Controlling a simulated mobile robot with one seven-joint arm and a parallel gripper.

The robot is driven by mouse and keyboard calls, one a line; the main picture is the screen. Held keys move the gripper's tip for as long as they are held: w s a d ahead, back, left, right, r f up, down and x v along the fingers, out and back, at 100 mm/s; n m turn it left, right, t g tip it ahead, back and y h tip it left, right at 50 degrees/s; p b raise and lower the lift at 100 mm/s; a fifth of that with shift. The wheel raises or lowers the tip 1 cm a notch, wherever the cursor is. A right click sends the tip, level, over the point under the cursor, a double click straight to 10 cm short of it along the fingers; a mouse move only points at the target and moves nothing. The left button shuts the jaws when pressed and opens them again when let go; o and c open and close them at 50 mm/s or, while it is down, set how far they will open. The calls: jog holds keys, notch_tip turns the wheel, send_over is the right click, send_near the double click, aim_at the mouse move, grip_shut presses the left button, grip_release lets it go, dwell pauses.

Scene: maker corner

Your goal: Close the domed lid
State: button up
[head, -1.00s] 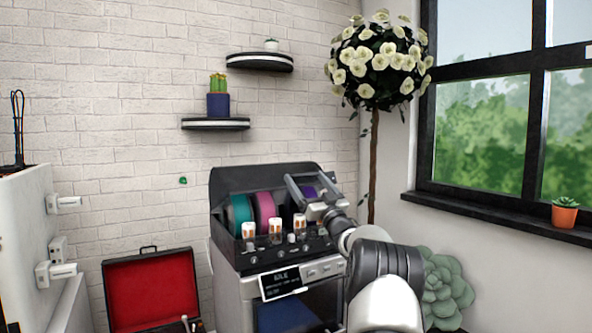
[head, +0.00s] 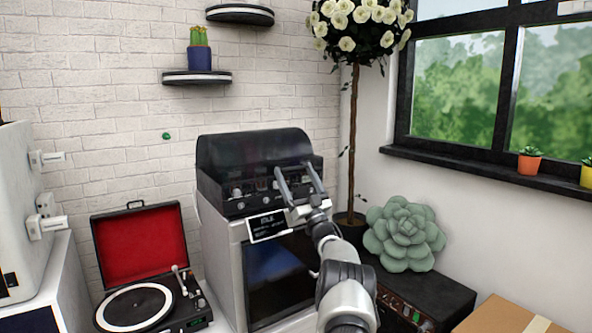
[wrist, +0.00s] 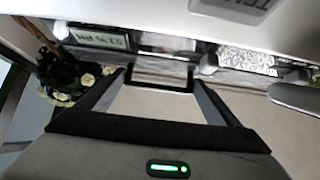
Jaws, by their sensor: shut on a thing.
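The domed lid (head: 250,150) is a dark, smoky cover on top of the silver-and-black machine (head: 215,245). It is down over the machine's top, and its front edge lies just above the control panel with its knobs. My gripper (head: 295,168) is at the front right of the lid, with its fingers reaching up to the front edge. In the wrist view, my gripper (wrist: 160,78) has a dark bar between its fingertips, shut on the lid's front part. The exact contact is small and dark.
A record player (head: 140,305) with an open red-lined case stands left of the machine. A large succulent (head: 405,233) sits on a dark box to the right, by a potted flower tree (head: 353,150). Two wall shelves (head: 197,77) hang above left.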

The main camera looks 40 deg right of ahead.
jog(key=shift+w+a+f, duration=0.1)
jog(key=shift+w+f, duration=0.1)
jog(key=shift+f, duration=0.35)
jog(key=shift+w+a+f, duration=0.1)
jog(key=shift+w+f, duration=0.05)
jog(key=shift+f, duration=0.35)
jog(key=o, duration=1.4)
jog(key=shift+d+r, duration=0.1)
jog(key=shift+r, duration=0.05)
jog(key=shift+s+r, duration=0.1)
jog(key=shift+s, duration=0.1)
jog(key=p+v, duration=0.2)
jog(key=v, duration=1.5)
jog(key=shift+p, duration=0.3)
